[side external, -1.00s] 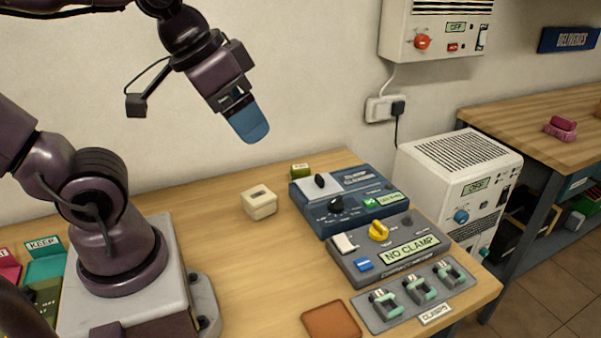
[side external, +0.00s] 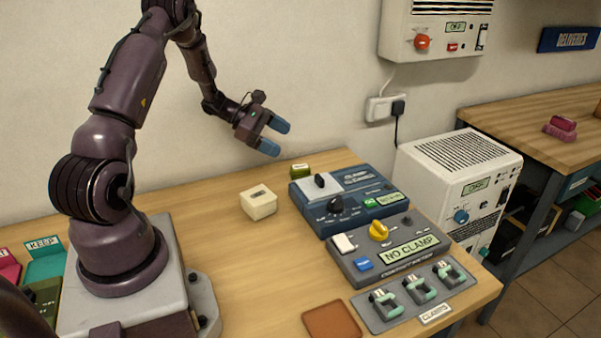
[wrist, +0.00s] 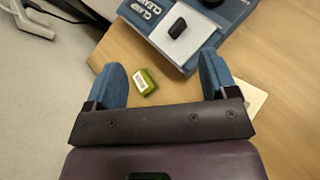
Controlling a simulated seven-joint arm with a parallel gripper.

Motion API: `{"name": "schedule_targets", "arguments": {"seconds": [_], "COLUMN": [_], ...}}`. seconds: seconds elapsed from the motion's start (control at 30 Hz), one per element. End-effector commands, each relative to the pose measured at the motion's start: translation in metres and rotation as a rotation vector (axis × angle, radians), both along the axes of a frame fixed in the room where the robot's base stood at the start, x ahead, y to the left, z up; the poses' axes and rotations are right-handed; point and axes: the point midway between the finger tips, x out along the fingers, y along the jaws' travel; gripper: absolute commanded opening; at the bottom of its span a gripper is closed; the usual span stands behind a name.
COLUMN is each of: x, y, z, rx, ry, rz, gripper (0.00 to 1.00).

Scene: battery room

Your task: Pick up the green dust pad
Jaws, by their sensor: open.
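The green dust pad (side external: 300,170) is a small green block with a pale label. It lies on the wooden table near the wall, beside the far corner of the blue device. In the wrist view the green pad (wrist: 144,81) shows between my two blue fingertips, nearer the left one. My gripper (side external: 275,137) is open and empty, above the table and to the left of the pad, apart from it. Both fingers of my gripper also show in the wrist view (wrist: 162,75).
A cream box (side external: 258,203) stands on the table left of the pad. The blue device (side external: 345,222) is close on the pad's right, with a grey NO CLAMP meter (side external: 385,275) in front. The wall (side external: 310,70) is close behind. The table between box and my base is clear.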

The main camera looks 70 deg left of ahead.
Motion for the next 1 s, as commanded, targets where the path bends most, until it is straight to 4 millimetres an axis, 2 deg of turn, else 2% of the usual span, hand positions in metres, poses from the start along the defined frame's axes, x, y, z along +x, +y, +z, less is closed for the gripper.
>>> {"name": "schedule_targets", "arguments": {"seconds": [0.03, 0.1, 0.2, 0.3, 0.43, 0.73, 1.0], "x": [-0.011, -0.024, -0.04, -0.051, -0.049, 0.0, 0.02], "y": [0.022, 0.045, 0.069, 0.082, 0.086, 0.075, 0.071], "z": [-0.025, -0.05, -0.078, -0.094, -0.103, -0.123, -0.131], "rx": [-0.066, -0.138, -0.21, -0.254, -0.271, -0.271, -0.27], "ry": [0.005, -0.003, -0.015, -0.026, -0.031, -0.03, -0.031], "rz": [0.101, 0.22, 0.348, 0.423, 0.455, 0.452, 0.453], "gripper": [0.79, 0.79, 0.79, 0.79, 0.79, 0.79, 0.79]}}
